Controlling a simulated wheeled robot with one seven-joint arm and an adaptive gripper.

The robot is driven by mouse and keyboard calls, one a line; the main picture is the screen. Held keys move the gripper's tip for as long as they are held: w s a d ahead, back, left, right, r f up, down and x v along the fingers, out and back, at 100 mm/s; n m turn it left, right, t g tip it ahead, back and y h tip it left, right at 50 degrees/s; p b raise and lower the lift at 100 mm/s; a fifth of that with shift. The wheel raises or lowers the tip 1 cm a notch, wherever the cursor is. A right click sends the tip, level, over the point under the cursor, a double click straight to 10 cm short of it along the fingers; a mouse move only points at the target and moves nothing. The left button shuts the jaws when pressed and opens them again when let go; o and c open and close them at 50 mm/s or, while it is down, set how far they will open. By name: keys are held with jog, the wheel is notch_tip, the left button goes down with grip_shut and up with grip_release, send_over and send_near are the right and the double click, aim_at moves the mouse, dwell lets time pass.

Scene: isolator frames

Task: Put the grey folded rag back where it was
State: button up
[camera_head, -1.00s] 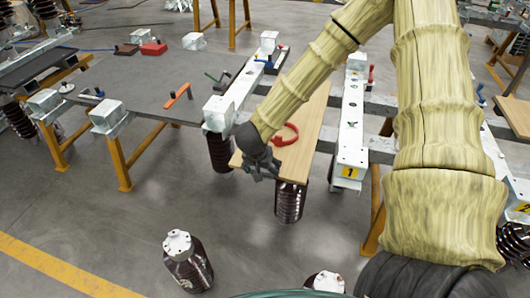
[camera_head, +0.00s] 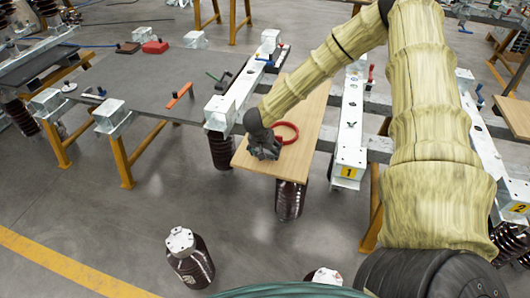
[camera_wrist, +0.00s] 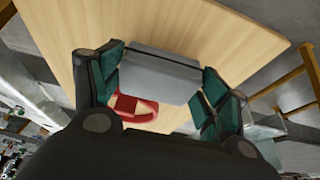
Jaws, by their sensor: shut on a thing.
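My gripper (camera_head: 264,150) is over the near left part of a light wooden board (camera_head: 308,112). In the wrist view, its two green-padded fingers (camera_wrist: 160,88) are shut on the grey folded rag (camera_wrist: 160,74), which lies between them as a flat block. The wooden board (camera_wrist: 190,25) fills the view behind the rag. I cannot tell whether the rag touches the board. In the head view the rag is hidden by or merges with the gripper. A red ring-shaped thing (camera_head: 294,128) lies on the board just beyond the gripper; it also shows in the wrist view (camera_wrist: 135,108).
White metal beams flank the board, at left (camera_head: 240,90) and right (camera_head: 349,130). The board's right part is clear.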

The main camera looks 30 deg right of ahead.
jog(key=shift+f, duration=0.75)
jog(key=o, duration=1.1)
jog(key=shift+r, duration=0.1)
